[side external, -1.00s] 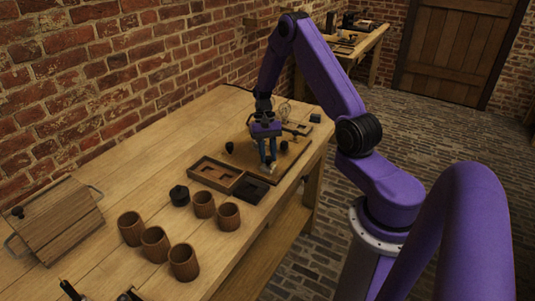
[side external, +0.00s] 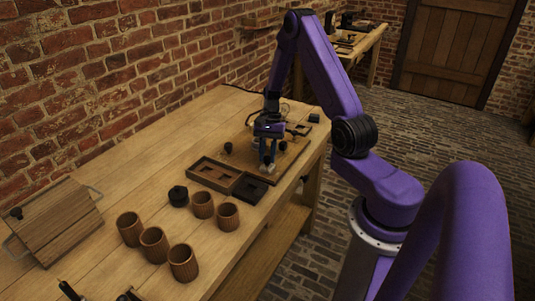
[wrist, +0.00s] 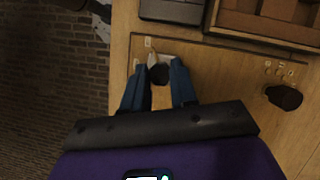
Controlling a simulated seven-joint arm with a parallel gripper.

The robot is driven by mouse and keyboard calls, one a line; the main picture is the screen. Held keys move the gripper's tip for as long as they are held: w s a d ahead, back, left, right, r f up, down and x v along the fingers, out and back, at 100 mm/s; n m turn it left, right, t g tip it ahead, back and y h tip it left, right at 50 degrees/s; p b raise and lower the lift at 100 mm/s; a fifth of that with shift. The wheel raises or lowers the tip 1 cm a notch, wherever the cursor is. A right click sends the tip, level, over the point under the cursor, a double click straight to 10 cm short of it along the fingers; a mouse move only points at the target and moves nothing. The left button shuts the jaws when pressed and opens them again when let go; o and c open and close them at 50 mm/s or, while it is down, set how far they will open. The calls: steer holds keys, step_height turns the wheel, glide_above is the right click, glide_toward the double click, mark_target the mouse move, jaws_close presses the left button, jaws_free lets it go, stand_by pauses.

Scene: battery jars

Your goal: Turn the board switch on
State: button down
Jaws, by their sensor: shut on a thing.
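The wooden board (side external: 289,160) lies on the bench near its front right edge. My gripper (side external: 267,166) is over the board's near part, pointing down. In the wrist view its two blue fingers (wrist: 158,84) stand on either side of a dark knob (wrist: 159,73), which I take for the switch handle, and are shut on it. A small pale metal piece (wrist: 152,57) shows just beyond the knob. The rest of the switch is hidden by the fingers. Another dark knob (wrist: 284,96) stands on the board to the right, apart from my gripper.
An open wooden tray (side external: 214,175) and a dark tray (side external: 250,188) lie beside the board. A black round jar or lid (side external: 178,196) and several brown cups (side external: 183,262) stand farther left. A glass bulb (side external: 285,110) is behind my gripper. The bench's middle is clear.

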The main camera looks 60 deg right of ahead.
steer(key=c, duration=0.9)
jaws_free()
steer(key=shift+r, duration=0.1)
steer(key=v, duration=1.7)
steer(key=shift+d+r, duration=0.15)
steer(key=shift+d, duration=0.05)
